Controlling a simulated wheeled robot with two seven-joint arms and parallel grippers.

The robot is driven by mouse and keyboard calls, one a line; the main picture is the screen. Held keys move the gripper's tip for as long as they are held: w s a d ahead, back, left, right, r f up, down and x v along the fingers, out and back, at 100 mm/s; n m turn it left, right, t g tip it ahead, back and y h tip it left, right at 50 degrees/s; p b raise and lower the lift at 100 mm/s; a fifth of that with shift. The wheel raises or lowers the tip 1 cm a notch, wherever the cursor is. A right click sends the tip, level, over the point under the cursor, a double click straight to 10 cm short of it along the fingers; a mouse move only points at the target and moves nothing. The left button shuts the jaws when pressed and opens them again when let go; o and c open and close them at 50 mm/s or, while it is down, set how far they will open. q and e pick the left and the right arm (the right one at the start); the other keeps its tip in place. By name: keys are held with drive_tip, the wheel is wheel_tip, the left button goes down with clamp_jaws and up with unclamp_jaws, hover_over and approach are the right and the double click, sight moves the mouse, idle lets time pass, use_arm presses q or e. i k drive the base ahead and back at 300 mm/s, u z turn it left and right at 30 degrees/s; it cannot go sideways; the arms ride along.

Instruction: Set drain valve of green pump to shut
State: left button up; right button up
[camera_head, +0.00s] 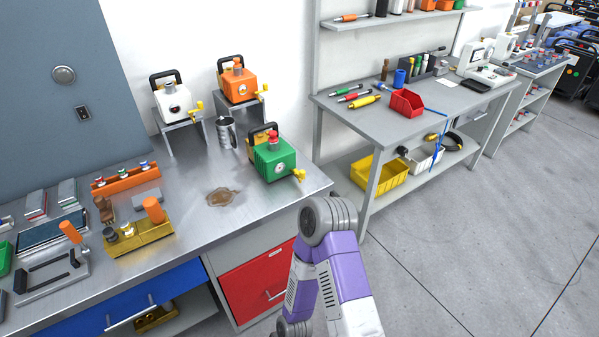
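The green pump (276,163) stands on the right part of the steel workbench, close to its right edge. It has a dark handle at the back, a red knob (273,138) on top and a round gauge-like mark on its front. A yellow valve (299,175) sticks out at its lower right; it is too small to tell its setting. Neither of my grippers is in view. A purple and white link of my arm rises from the bottom, in front of the bench and below the green pump.
An orange pump (238,84) and a white pump (174,101) stand on raised stands behind. A metal jug (226,132) stands left of the green pump. A brown puddle (222,196) lies on the bench. Tools and an orange rack (125,177) fill the left side.

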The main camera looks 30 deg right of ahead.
sight(301, 173)
drive_tip(key=k, duration=0.5)
drive_tip(key=z, duration=1.9)
drive_tip(key=i, duration=1.4)
drive_tip(key=u, duration=2.1)
